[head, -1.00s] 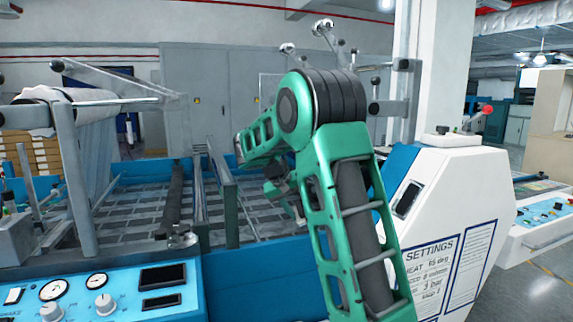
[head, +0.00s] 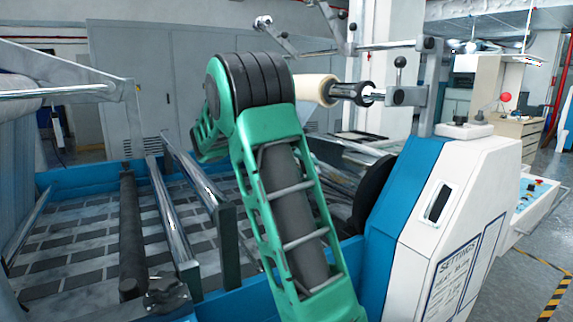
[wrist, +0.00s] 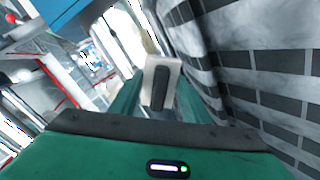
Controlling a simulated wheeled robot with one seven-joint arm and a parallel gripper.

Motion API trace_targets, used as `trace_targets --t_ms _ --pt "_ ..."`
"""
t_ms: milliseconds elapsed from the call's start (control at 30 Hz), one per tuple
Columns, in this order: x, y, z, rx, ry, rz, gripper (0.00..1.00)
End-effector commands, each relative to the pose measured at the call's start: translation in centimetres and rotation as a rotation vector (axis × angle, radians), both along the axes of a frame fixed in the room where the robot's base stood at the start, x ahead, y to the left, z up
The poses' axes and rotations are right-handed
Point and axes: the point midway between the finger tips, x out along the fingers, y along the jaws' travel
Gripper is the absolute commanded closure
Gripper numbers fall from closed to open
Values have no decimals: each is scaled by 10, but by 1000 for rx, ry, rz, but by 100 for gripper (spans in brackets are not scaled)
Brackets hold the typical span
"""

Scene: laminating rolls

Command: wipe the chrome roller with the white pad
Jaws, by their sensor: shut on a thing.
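In the wrist view my gripper (wrist: 155,100) is shut on the white pad (wrist: 174,66), a pale block with a dark grip (wrist: 160,88) on its near side. In the head view the gripper and pad are hidden behind my green arm. A shiny chrome roller (head: 168,215) runs lengthwise over the machine bed, left of my arm, with a second shiny bar (head: 195,175) beside it. I cannot tell which one the task names. No contact between pad and roller shows.
A dark roller (head: 130,235) lies left of the chrome one. Blue side walls (head: 90,178) enclose the tiled bed. A white machine housing (head: 455,190) with a settings sheet stands close on the right. A cream roll (head: 315,90) on a shaft sits behind my arm.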

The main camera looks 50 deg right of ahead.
Motion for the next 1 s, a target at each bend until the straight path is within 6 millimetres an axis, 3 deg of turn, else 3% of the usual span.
trace_targets --t_ms 267,700,1000 --pt "-6 -9 -1 -16 5 -13 75" --pt "-20 -47 -19 -14 5 -19 75" --pt "-23 -58 -24 -14 4 -17 75"
